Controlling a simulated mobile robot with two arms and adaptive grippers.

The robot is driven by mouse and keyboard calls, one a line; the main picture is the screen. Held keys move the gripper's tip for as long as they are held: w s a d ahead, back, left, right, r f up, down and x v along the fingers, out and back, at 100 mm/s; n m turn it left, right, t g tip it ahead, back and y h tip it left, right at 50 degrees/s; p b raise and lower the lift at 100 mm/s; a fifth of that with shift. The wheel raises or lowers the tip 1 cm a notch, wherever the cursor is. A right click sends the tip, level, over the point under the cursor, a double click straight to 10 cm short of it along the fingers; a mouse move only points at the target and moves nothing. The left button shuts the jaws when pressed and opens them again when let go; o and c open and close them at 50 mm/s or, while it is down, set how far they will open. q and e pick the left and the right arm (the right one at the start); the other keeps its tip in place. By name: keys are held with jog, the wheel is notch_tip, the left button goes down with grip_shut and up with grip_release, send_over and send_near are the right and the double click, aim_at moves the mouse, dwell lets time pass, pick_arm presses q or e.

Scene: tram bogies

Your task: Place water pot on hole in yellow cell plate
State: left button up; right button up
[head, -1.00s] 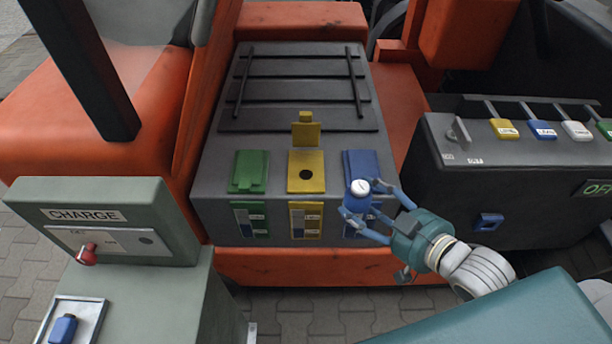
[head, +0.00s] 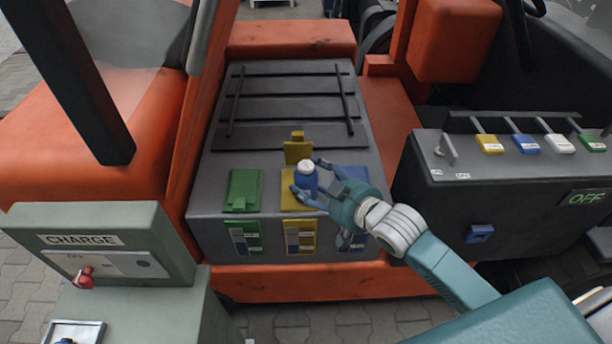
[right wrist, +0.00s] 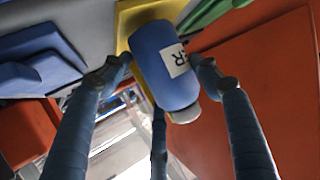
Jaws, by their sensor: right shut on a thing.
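The water pot (head: 306,180) is a blue bottle with a white cap. My right gripper (head: 309,183) is shut on it and holds it upright over the yellow cell plate (head: 290,203). In the right wrist view the pot (right wrist: 163,65) sits between the fingers (right wrist: 165,75), with part of a label showing. The yellow lid (head: 298,150) stands open behind the pot. The hole in the plate is hidden by the pot and fingers. I cannot tell whether the pot touches the plate. My left gripper is not in view.
A green cell plate (head: 243,190) is left of the yellow one, and a blue one (head: 352,173) is right, partly behind my gripper. A grey CHARGE box (head: 100,245) stands at left. A dark console (head: 500,190) with coloured tags and an OFF display is at right.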

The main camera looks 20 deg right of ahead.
jog(key=w, duration=0.1)
jog(key=w+a, duration=0.1)
jog(key=shift+w+r, duration=0.2)
jog(key=shift+w, duration=0.1)
jog(key=shift+w+f+p, duration=0.2)
jog(key=shift+f+p, duration=0.1)
jog(key=shift+f, duration=0.65)
jog(key=shift+s, duration=0.1)
jog(key=o, duration=1)
jog(key=shift+f, duration=0.1)
